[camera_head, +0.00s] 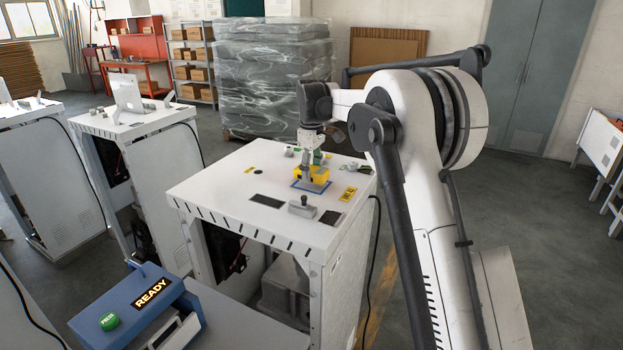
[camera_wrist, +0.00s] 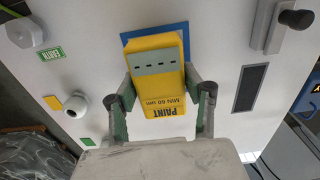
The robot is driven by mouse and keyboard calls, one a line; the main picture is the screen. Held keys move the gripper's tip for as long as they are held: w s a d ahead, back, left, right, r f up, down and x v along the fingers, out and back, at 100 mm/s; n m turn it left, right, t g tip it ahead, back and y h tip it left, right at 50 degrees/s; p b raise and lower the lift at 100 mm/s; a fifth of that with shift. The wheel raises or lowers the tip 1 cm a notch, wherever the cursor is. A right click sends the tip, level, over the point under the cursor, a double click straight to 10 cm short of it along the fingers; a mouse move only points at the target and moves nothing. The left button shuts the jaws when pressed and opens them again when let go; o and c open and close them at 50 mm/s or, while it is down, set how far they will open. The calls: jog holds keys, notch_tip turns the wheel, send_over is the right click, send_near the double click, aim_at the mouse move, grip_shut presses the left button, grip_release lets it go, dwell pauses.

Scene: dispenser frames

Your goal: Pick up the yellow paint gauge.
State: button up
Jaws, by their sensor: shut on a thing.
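The yellow paint gauge (camera_wrist: 158,82) is a small yellow block with dark "PAINT" lettering. In the wrist view it stands between the two fingers of my gripper (camera_wrist: 158,103), which are shut on its sides. Under its far end shows a blue-edged square (camera_wrist: 158,35) on the white top. In the head view the gauge (camera_head: 311,173) is at the blue-edged square (camera_head: 311,186) on the white cabinet top, with my gripper (camera_head: 309,168) right above it. I cannot tell whether the gauge touches the top.
The white cabinet top (camera_head: 222,190) also bears a grey block with a black knob (camera_head: 302,208), dark slots and small labels. A blue box with a "READY" sign (camera_head: 138,300) stands at front left. More white cabinets (camera_head: 130,122) stand at left.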

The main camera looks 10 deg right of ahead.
jog(key=r, duration=0.1)
jog(key=a+r+b, duration=0.1)
jog(key=shift+s+r, duration=0.3)
jog(key=shift+s, duration=0.05)
jog(key=s+a+r+b, duration=0.2)
jog(key=s+a+r, duration=0.3)
jog(key=a, duration=0.3)
jog(key=shift+s+a+r, duration=0.35)
jog(key=shift+s+r, duration=0.05)
jog(key=shift+r, duration=0.3)
